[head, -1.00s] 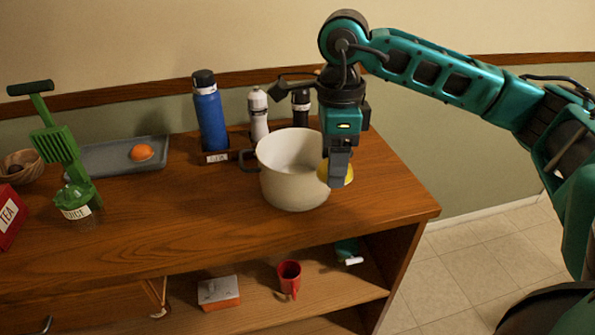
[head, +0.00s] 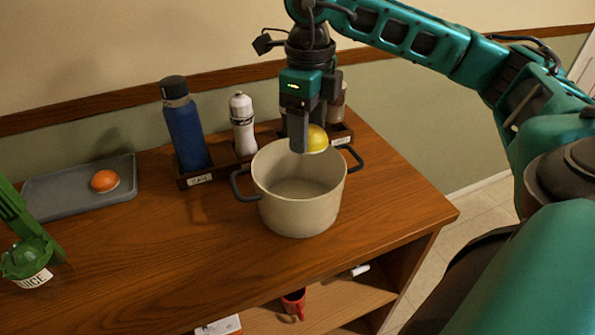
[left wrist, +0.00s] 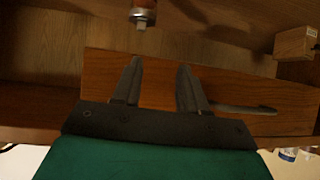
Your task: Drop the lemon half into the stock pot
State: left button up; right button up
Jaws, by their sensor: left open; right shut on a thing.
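The yellow lemon half (head: 317,139) is held in my right gripper (head: 306,140), whose jaws are shut on it. It hangs over the far rim of the stock pot. The cream stock pot (head: 297,212) stands upright on the counter with dark handles at its sides, and the part of its inside that shows is empty. My left gripper (left wrist: 155,88) shows only in the left wrist view, open with nothing between its fingers, in front of wooden shelf boards.
A blue bottle (head: 184,132) and a white bottle (head: 243,125) stand in a dark rack behind the pot. A grey tray (head: 60,194) with an orange fruit (head: 104,181) lies left, near a green juicer (head: 27,258). A red mug (head: 293,303) is on the shelf below.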

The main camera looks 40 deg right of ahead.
notch_tip(320, 180, down, 4)
jog(key=shift+r+b, duration=0.15)
jog(key=shift+b, duration=1.1)
jog(key=shift+f+b, duration=0.45)
jog(key=shift+f, duration=0.2)
jog(key=o, duration=1.1)
jog(key=shift+o, duration=0.2)
